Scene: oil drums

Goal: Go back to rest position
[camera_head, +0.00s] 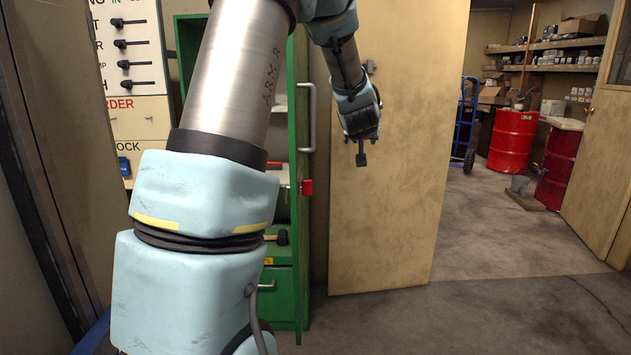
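My arm fills the left and middle of the head view, raised and bent, with its wrist hanging down at upper centre. My gripper (361,158) points downward in front of the tan door panel (395,220). It is small and dark here, and I cannot tell whether its fingers are apart. No object shows in it. It hangs to the right of the green cabinet (301,250), apart from the cabinet's metal handle (309,118) and red lock (307,187).
A board with black switches (135,60) is on the left wall. The concrete floor (480,310) at front right is clear.

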